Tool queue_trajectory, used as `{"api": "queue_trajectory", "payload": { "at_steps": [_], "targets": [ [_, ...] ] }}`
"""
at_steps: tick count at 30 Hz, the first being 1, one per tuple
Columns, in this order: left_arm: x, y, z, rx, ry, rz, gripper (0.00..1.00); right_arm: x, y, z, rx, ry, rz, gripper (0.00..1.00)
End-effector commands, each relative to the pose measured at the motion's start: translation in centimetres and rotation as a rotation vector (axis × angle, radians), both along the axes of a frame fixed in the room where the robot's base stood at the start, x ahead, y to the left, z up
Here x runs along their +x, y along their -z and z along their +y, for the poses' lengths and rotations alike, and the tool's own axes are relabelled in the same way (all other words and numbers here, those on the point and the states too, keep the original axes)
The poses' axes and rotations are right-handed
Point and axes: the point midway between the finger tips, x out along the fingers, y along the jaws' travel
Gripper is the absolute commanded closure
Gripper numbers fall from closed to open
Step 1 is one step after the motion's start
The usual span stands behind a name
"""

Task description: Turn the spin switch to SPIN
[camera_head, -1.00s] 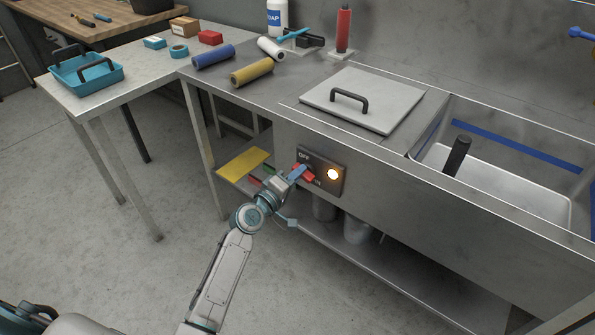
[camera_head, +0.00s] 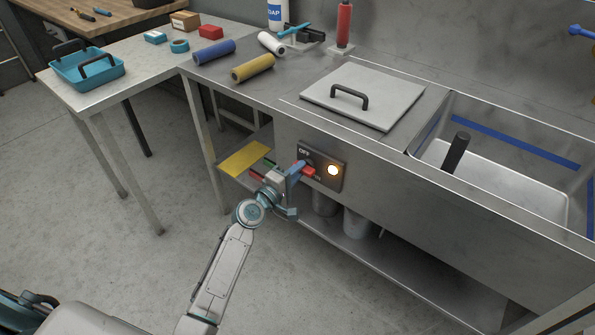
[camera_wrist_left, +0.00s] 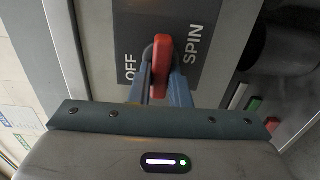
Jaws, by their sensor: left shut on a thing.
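The red spin switch (camera_head: 309,171) is on a dark panel (camera_head: 306,160) on the front of the steel sink unit. The OFF label shows at its upper left in the head view. In the left wrist view the red lever (camera_wrist_left: 163,52) stands between OFF at left and SPIN at right, its end between the two blue fingers. My left gripper (camera_head: 296,172) is shut on it. The fingers hide part of the lever and, in the head view, most of the SPIN label. A round lamp (camera_head: 333,170) glows beside the switch. My right gripper is out of view.
A square lid (camera_head: 385,95) with a black handle lies on the counter above, left of an open basin (camera_head: 500,185). Below is a shelf (camera_head: 400,262) with metal containers (camera_head: 357,222) and a yellow item (camera_head: 244,158).

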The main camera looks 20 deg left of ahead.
Motion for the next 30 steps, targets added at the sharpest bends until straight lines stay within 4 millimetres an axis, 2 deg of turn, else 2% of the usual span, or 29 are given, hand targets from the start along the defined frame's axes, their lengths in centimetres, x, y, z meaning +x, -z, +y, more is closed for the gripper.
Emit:
{"api": "queue_trajectory", "payload": {
  "at_steps": [2,3,6,17,20,26,30],
  "targets": [
    [0.0,0.1,0.0,-0.002,0.0,0.002,1.0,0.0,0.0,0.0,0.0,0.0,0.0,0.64],
    [0.0,0.1,0.0,-0.002,0.0,0.002,0.82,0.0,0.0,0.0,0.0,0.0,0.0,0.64],
    [0.0,0.1,0.0,-0.002,0.0,0.002,0.62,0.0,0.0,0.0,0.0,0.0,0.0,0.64],
    [-0.5,0.1,0.2,0.001,0.0,0.002,0.62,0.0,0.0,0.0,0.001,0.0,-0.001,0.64],
    [-1.6,0.2,0.6,0.003,0.0,0.001,0.62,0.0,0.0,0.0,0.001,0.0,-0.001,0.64],
    [-5.5,0.2,2.0,0.004,0.001,0.003,0.62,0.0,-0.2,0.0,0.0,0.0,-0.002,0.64],
    [-7.9,0.2,2.9,0.003,0.001,0.002,0.62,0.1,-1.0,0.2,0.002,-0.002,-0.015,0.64]
  ]
}}
